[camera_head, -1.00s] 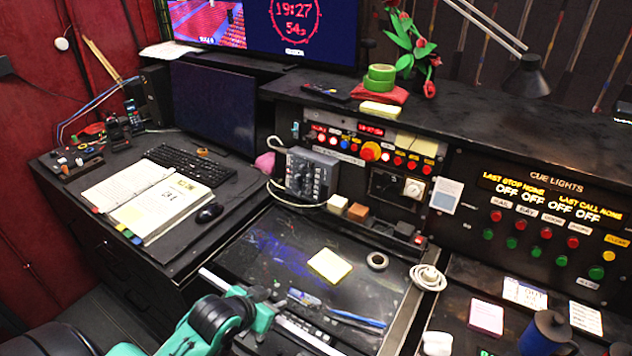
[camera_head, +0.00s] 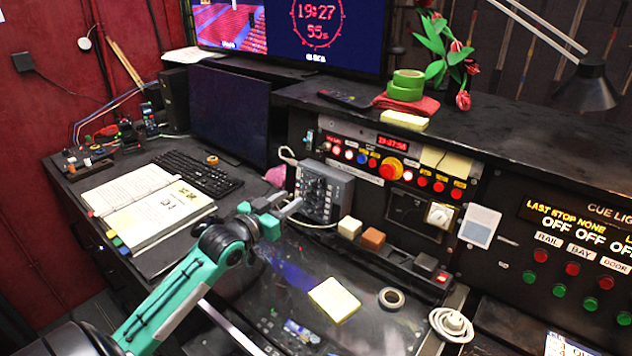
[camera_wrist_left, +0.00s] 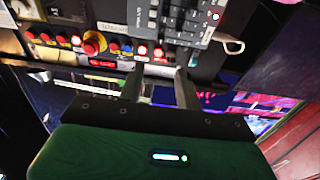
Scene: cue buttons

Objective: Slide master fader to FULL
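In the left wrist view the box (camera_wrist_left: 172,18) is at the top, ahead of the fingertips. There my left gripper (camera_wrist_left: 160,78) shows two fingers apart with nothing between them. Contact with the box cannot be made out. My right gripper is not in view.
A yellow note pad (camera_head: 334,300) and tape roll (camera_head: 391,298) lie on the dark desk. A white block (camera_head: 349,227) and a brown block (camera_head: 373,238) sit right of the box. An open binder (camera_head: 150,215) and keyboard (camera_head: 197,174) are left. A monitor (camera_head: 230,112) stands behind.

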